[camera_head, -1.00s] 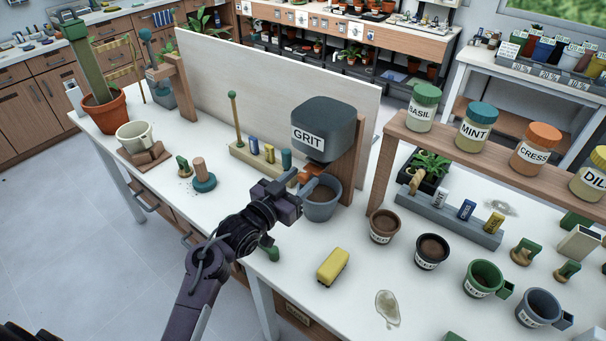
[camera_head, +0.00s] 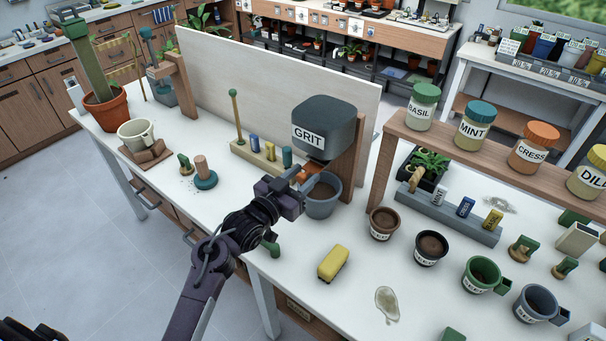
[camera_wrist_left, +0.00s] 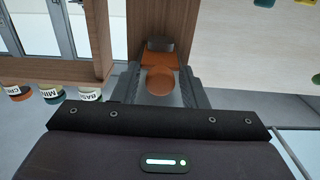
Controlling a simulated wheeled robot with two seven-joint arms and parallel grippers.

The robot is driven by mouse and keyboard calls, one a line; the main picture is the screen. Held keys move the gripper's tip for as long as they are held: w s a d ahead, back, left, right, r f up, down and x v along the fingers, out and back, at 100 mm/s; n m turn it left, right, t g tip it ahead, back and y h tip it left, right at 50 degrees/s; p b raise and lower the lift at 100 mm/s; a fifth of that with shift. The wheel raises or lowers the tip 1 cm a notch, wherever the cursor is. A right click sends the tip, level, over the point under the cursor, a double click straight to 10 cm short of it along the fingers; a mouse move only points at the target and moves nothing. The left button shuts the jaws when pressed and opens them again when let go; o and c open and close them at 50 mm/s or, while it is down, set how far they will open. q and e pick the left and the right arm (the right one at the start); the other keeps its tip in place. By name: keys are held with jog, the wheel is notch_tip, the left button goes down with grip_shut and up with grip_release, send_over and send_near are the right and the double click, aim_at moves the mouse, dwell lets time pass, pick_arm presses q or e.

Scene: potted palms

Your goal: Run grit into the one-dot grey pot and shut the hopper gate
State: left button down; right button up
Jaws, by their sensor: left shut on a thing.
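A dark grey hopper (camera_head: 324,122) labelled GRIT is mounted on a wooden post. Its orange gate handle (camera_head: 307,171) sticks out below it. A grey pot (camera_head: 324,207) stands upright under the hopper, with brown material inside; I see no dot marks on its visible side. My left gripper (camera_head: 302,180) is at the gate, beside and above the pot's near left rim. In the left wrist view, the orange handle's round knob (camera_wrist_left: 160,80) sits between the fingers, which are shut on it. Whether grit is flowing is hidden. My right gripper is out of view.
Small labelled pots, including a brown one (camera_head: 384,224), stand to the right, below a wooden shelf (camera_head: 400,140) of jars. A pale board (camera_head: 230,85) stands behind the hopper.

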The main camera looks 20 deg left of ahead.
pick_arm(q)
jog(key=shift+s+a, duration=0.2)
jog(key=shift+s, duration=0.35)
jog(key=c, duration=1.3)
grip_release()
jog(key=shift+o, duration=0.3)
jog(key=shift+w+d, duration=0.1)
jog(key=shift+w, duration=0.2)
jog(key=b+v, duration=0.2)
jog(key=v, duration=0.5)
jog(key=shift+s, duration=0.4)
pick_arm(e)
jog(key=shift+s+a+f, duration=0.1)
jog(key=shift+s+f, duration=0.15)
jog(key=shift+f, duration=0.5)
